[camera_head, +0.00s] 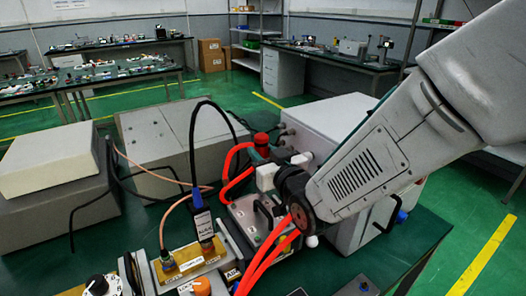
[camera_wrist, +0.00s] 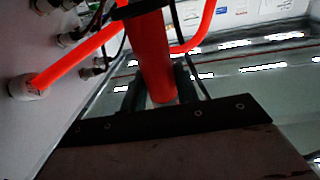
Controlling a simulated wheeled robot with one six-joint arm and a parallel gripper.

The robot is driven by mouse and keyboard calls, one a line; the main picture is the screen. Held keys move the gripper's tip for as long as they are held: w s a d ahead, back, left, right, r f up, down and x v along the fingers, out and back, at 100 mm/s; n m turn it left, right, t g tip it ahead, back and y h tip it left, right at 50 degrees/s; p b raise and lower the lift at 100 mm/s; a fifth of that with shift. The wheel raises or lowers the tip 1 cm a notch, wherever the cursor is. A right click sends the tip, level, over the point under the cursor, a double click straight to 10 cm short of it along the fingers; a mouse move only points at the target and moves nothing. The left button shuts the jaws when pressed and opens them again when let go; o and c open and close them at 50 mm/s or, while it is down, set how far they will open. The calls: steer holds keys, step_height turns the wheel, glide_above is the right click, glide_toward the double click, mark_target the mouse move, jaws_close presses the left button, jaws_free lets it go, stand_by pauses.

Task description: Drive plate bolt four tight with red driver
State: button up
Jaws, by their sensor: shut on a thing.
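The red driver shows in the wrist view as a thick red handle (camera_wrist: 152,60) between the dark fingers of my gripper (camera_wrist: 160,86). The fingers are shut on it. In the head view a red, knob-like top (camera_head: 262,138), which looks like the driver's handle, stands just beyond my wrist joint. My gripper's fingers are mostly hidden there. A grey metal plate unit (camera_head: 250,212) with a black handle sits below and left of my wrist. I cannot make out bolt four or the driver's tip in either view, so contact between them cannot be told.
Thick orange-red hoses (camera_head: 268,262) run close by my wrist. A white cabinet (camera_head: 335,120) stands behind my arm. A brass-topped block (camera_head: 193,259) with cables is at the front left. Grey boxes (camera_head: 50,160) fill the left of the green bench.

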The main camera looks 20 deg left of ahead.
mark_target(263, 137)
steer(key=shift+f, duration=0.65)
stand_by(2.1)
steer(key=shift+r, duration=0.15)
steer(key=shift+r, duration=4.55)
steer(key=shift+s, duration=0.1)
